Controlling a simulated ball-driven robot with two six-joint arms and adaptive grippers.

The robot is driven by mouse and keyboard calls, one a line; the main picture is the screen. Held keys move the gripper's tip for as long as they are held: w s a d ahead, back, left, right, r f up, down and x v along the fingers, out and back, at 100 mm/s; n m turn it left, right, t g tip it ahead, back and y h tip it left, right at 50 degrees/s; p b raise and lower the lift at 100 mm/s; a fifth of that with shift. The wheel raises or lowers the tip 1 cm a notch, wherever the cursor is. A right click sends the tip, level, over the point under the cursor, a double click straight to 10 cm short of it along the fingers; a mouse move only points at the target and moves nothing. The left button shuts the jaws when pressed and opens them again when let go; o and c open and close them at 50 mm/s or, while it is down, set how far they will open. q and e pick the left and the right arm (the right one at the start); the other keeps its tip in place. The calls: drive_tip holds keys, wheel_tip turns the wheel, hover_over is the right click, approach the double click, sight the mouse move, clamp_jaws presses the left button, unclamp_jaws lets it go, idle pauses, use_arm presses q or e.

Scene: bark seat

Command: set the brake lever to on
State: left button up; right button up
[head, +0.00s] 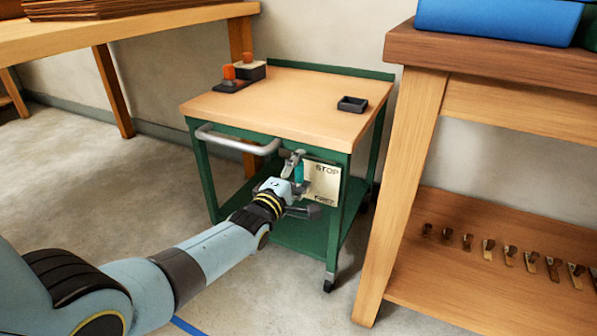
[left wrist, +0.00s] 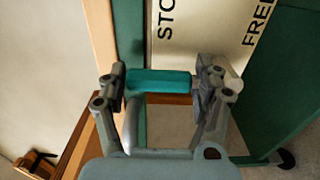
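The green cart carries a pale plate (head: 322,184) marked STOP at its top and with smaller lettering low down. In the left wrist view the plate (left wrist: 205,22) reads STO and FREE. A teal lever handle (head: 299,172) stands in front of the plate near the STOP end. My left gripper (head: 297,184) is at the handle, with its fingers wide apart. In the left wrist view the teal handle (left wrist: 158,80) lies between the two fingers, its ends close to them; I cannot tell whether they touch. My right gripper is not in view.
The cart top (head: 300,105) holds a small black tray (head: 352,104) and orange-topped items (head: 229,73). A grey push handle (head: 235,140) juts out left of my gripper. A wooden bench (head: 405,180) stands close on the right. Open floor lies left of the cart.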

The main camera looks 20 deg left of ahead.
use_arm(q)
drive_tip(key=s, duration=1.2)
drive_tip(key=shift+a, duration=0.2)
